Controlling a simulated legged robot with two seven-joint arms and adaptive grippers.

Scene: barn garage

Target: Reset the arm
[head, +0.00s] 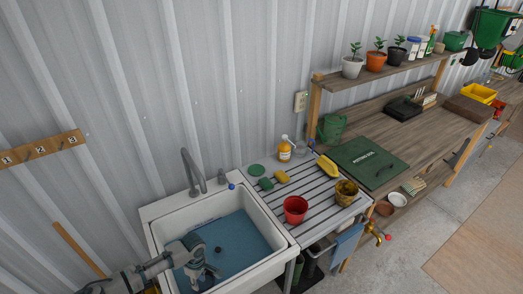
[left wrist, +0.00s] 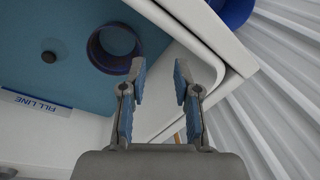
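My left arm (head: 150,270) comes in from the lower left in the head view. My left gripper (head: 205,272) is over the near left part of the sink basin. In the left wrist view the two fingers of the gripper (left wrist: 160,70) are apart with nothing between them. A dark blue round, ring-like object (left wrist: 116,46) lies in the basin just beyond the left finger, apart from it as far as I can tell. My right gripper is not in view.
The white sink (head: 159,228) holds blue water with a dark round spot (left wrist: 48,57). A grey faucet (head: 193,172) stands behind.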

